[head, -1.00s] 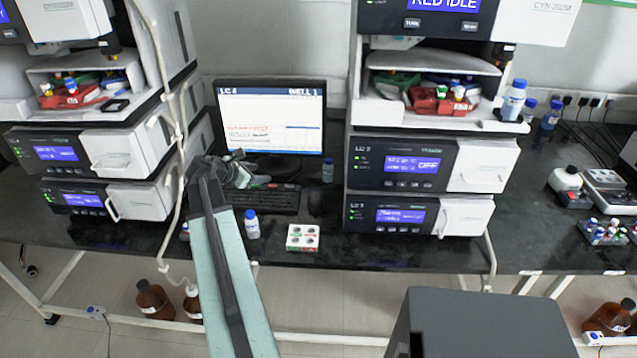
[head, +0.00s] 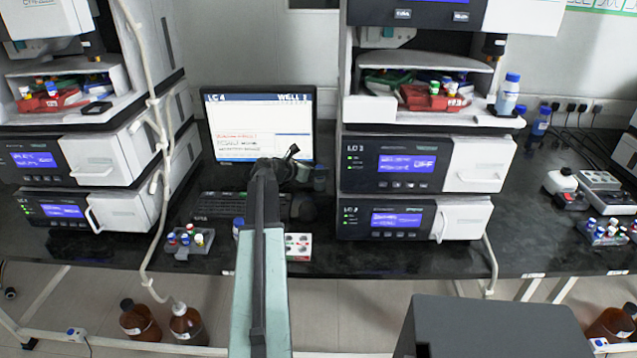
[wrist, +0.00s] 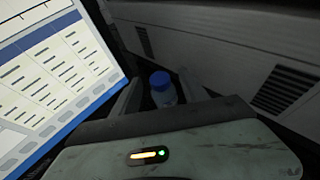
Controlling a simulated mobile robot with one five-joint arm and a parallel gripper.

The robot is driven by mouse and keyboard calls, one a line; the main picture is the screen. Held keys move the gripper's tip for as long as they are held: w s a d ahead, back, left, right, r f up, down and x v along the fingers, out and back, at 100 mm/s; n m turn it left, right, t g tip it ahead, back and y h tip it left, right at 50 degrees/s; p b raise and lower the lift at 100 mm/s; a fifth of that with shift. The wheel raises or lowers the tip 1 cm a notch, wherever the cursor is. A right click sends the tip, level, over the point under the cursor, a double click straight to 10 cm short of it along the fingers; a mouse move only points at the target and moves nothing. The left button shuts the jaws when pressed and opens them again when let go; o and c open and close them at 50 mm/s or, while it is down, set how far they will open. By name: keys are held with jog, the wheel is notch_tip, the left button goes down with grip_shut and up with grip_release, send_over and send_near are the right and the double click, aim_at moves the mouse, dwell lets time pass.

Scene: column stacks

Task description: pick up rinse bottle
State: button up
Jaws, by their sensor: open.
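A small bottle with a blue cap stands in the gap between the monitor and the right instrument stack; this bottle (head: 320,179) is partly behind my gripper in the head view. In the wrist view the bottle (wrist: 163,94) is ahead of my gripper, near the middle, its lower part hidden. My gripper (head: 294,160) is in front of the monitor's lower right corner, just left of the bottle. It is open and nothing shows held in it. I cannot tell which bottle is the rinse bottle; a larger blue-capped bottle (head: 507,95) stands on the right stack's ledge.
The monitor (head: 262,125) is close on my gripper's left and the right instrument stack (head: 345,215) close on its right. A keyboard (head: 225,206), a vial rack (head: 188,243), another small bottle (head: 238,228) and a white vial box (head: 298,246) are on the bench.

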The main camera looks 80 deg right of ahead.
jog(key=shift+x, duration=1.1)
jog(key=shift+a, duration=0.1)
jog(key=shift+c, duration=0.6)
grip_shut()
jog(key=shift+r, duration=0.2)
jog(key=shift+r+p, duration=0.25)
jog(key=shift+p, duration=0.1)
notch_tip(320, 180, up, 7)
jog(key=p, duration=0.7)
jog(key=shift+r, duration=0.2)
jog(key=w+a+f, duration=0.1)
jog(key=w+a, duration=0.9)
jog(key=a, duration=0.5)
notch_tip(320, 180, up, 9)
jog(key=p, duration=0.8)
jog(key=shift+w, duration=0.15)
